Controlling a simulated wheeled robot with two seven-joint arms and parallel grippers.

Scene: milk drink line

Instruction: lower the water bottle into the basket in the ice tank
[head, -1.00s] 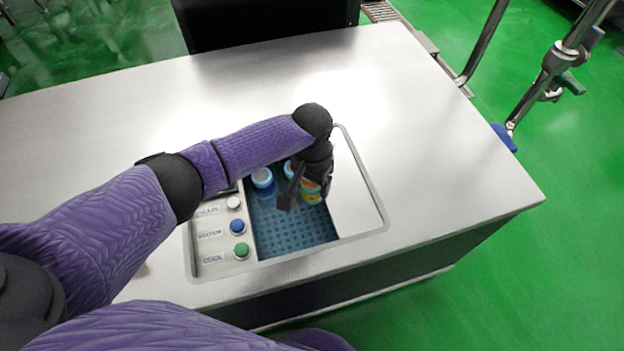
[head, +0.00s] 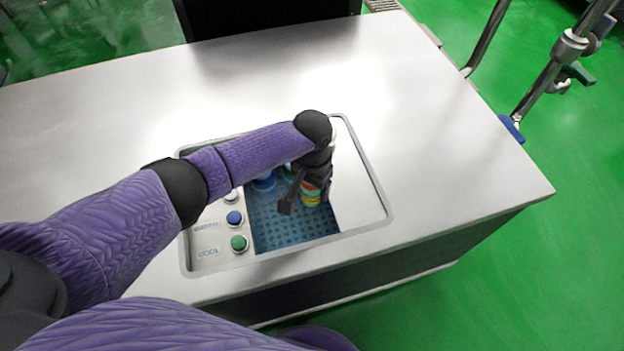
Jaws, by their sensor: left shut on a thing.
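My left gripper (head: 300,200) points down into the opening of the ice tank and is shut on the water bottle (head: 313,195). Only the lower part of the bottle shows, with orange, yellow and green bands; the gripper hides its top. The bottle looks roughly upright, over the right part of the blue perforated basket (head: 290,230). I cannot tell whether its base touches the basket floor. The ice tank (head: 360,190) is set into the steel counter. My right gripper is not in view.
A green button (head: 239,243) and a blue button (head: 234,218) sit on the panel left of the opening. The basket's near part is clear.

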